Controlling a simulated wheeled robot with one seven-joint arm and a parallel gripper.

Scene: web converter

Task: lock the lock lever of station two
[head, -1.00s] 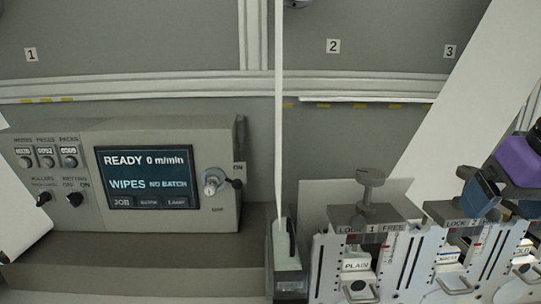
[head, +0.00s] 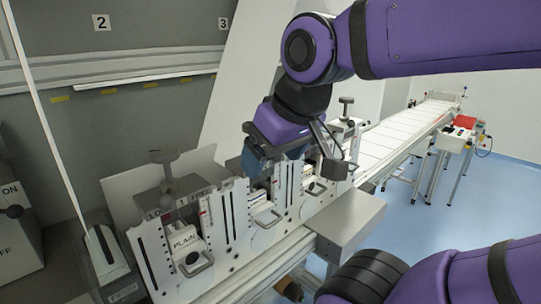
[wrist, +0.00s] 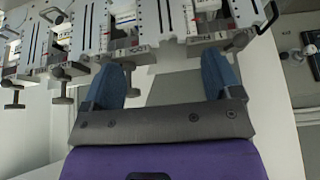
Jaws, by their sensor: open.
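Station two's white unit (head: 262,214) stands in the row between station one and station three. My gripper (head: 262,158) is above and in front of its top plate in the head view and hides its lock lever there. In the wrist view my gripper (wrist: 166,82) has its two blue fingers spread apart. A dark piece (wrist: 131,80) shows beside the left finger; it may be station two's lever, partly hidden. I cannot tell whether a finger touches it, nor which way the lever is turned.
Station one's lever (head: 178,166) stands upright on its LOCK/FREE plate at the left. Another lever (head: 346,108) stands further right along the row. A white conveyor (head: 395,140) runs to the back right. A grey box (head: 350,218) sticks out in front of the units.

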